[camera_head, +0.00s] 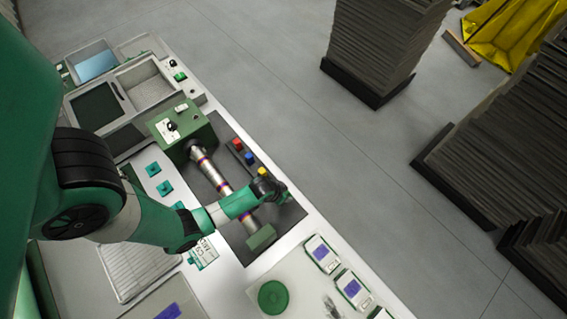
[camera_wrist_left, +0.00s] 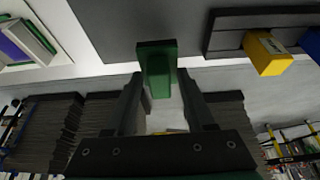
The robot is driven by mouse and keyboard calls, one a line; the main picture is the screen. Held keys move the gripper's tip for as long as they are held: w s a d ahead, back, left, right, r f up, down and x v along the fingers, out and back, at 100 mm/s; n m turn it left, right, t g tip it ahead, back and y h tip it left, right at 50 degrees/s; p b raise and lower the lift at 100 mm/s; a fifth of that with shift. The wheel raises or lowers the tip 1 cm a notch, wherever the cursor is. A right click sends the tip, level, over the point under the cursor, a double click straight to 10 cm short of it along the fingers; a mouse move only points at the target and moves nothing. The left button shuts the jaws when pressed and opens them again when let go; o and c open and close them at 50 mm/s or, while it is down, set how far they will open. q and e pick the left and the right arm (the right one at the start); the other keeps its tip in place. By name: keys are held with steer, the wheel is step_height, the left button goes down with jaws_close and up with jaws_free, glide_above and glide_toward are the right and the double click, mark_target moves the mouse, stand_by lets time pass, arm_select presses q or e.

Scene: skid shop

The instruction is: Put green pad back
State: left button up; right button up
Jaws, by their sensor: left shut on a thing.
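A small green pad (camera_wrist_left: 158,70) sits between the fingertips of my left gripper (camera_wrist_left: 163,88) in the left wrist view. The gripper is shut on it. In the head view my left gripper (camera_head: 277,191) is over the dark plate (camera_head: 292,212), to the right of the banded metal shaft (camera_head: 212,173). The pad cannot be made out there. In the wrist view the pad's upper part overlaps the edge of a grey surface; I cannot tell whether they touch. My right gripper is not in view.
Red (camera_head: 238,144), blue (camera_head: 249,158) and yellow (camera_head: 262,171) blocks stand in a dark rack near the gripper. A green box (camera_head: 182,131) and a green block (camera_head: 261,237) are at the shaft's ends. White devices (camera_head: 321,254) and a round green disc (camera_head: 272,297) lie nearby.

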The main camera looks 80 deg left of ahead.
arm_select(q)
steer(key=shift+f+b, duration=0.9)
steer(key=shift+f, duration=1.45)
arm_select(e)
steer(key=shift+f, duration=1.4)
arm_select(q)
steer(key=shift+f, duration=0.2)
steer(key=o, duration=1.3)
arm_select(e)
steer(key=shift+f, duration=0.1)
arm_select(q)
steer(key=shift+r, duration=0.15)
steer(key=p+v, duration=0.9)
steer(key=v, duration=0.3)
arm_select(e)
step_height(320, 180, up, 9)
arm_select(q)
steer(key=shift+r, duration=0.1)
